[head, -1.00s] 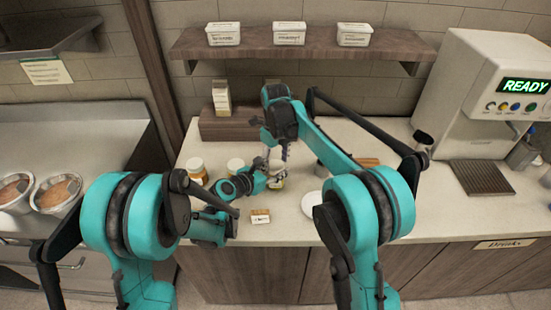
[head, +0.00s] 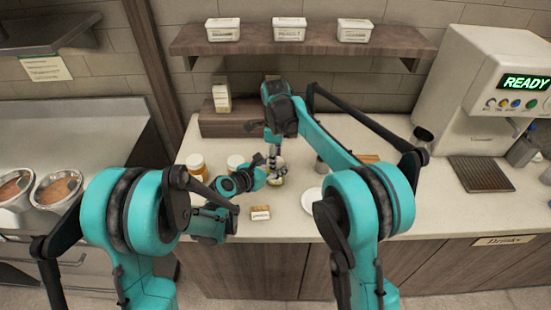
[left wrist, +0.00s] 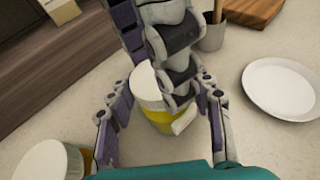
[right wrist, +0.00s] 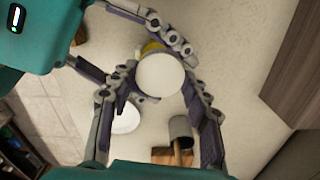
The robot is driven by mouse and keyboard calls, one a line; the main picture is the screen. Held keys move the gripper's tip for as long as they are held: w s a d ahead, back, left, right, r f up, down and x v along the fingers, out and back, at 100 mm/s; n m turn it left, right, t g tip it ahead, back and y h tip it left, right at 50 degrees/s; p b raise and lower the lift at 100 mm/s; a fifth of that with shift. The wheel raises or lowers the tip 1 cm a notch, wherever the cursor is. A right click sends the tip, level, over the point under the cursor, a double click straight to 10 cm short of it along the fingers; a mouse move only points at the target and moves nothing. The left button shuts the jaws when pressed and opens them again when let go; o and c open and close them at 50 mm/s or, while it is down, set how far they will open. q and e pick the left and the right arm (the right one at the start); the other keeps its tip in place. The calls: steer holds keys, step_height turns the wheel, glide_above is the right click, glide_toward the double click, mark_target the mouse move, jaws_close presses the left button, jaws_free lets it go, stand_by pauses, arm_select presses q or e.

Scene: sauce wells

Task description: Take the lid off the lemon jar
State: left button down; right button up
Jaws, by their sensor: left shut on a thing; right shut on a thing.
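The lemon jar (left wrist: 158,118), yellow with a white lid, stands on the counter; in the head view (head: 277,182) it is small and mostly hidden by my grippers. My left gripper (left wrist: 160,125) is around the jar body from the side, shut on it. My right gripper (right wrist: 160,72) comes from above and is shut on the white lid (right wrist: 160,76), which fills the space between its fingers. A strip of yellow shows beside the lid in the right wrist view. I cannot tell whether the lid is still seated on the jar.
An orange jar (head: 197,166) and another white-lidded jar (head: 235,163) stand left of my grippers. A small label block (head: 260,213) is in front. A white plate (head: 311,201), a grey cup (left wrist: 212,32) and a wooden board (left wrist: 256,8) are to the right.

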arm_select(q)
steer(key=shift+f, duration=0.1)
arm_select(e)
steer(key=o, duration=1.3)
arm_select(q)
steer(key=shift+s, duration=0.1)
arm_select(e)
step_height(320, 180, up, 4)
steer(key=shift+r, duration=0.2)
steer(key=shift+c, duration=0.5)
step_height(320, 180, up, 3)
steer(key=shift+r+m, duration=0.15)
steer(key=shift+m, duration=0.95)
step_height(320, 180, down, 8)
steer(key=shift+r, duration=0.1)
